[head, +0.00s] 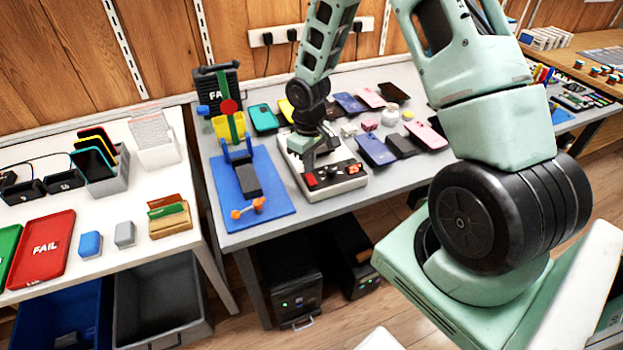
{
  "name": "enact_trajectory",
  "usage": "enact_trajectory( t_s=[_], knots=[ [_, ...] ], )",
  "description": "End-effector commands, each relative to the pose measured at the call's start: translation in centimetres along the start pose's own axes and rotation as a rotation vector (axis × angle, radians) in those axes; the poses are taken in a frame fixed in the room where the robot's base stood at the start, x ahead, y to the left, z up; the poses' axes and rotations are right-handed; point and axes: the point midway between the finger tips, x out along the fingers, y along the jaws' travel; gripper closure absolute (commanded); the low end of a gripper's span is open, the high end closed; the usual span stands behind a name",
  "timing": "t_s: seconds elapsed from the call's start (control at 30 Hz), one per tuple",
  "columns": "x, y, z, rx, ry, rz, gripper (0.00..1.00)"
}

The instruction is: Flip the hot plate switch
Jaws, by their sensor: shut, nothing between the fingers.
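The hot plate (345,187) is a low white box with a dark front panel, standing on the grey bench in the middle of the head view. A red switch (311,180) is at the left end of its panel. Other small red and light controls show further right on the panel. My gripper (309,166) points down over the left part of the hot plate, just behind and above the red switch. It is shut and empty. I cannot tell whether its tips touch the hot plate. My gripper and wrist hide part of the plate's top.
Left of the hot plate is a blue mat (273,212) with a dark phone in a blue holder. Several phones lie behind and right of the hot plate, near a pink jar (370,124). A white table (140,250) with trays stands at left.

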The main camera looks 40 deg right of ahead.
Motion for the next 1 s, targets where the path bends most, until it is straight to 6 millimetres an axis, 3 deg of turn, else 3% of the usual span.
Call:
enact_trajectory(
  t_s=[1.0],
  knots=[
    [0.79,-0.01,-0.01,0.0,0.0,0.0,1.0]
  ],
)
